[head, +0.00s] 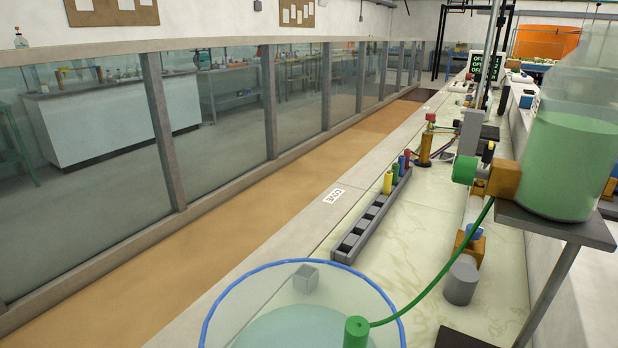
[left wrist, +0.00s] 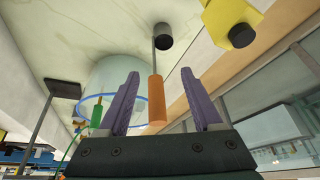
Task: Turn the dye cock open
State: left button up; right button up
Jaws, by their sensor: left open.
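An orange cylinder on a grey rod (left wrist: 155,100) appears between the fingers in the picture; I see no contact. My right gripper is out of view.
The bottle stands on a dark shelf (head: 548,229) on a post. A clear bowl with a blue rim (head: 245,277) is in front. A grey rack (head: 349,244) holds coloured cylinders. A yellow object (left wrist: 228,15) is at the wrist view's top right. A glass-walled channel runs along the left.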

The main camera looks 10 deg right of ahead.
aim_at(465, 169)
jog(key=i+j+z, duration=0.1)
jog(key=i, duration=0.2)
jog(key=i+j+z, duration=0.15)
jog(key=i+z, duration=0.1)
jog(key=z, duration=0.3)
jog(key=i+j+z, duration=0.1)
jog(key=z, duration=0.3)
jog(key=j+z, duration=0.2)
jog(key=z, duration=0.15)
jog(key=i+j+z, duration=0.1)
jog(key=z, duration=0.3)
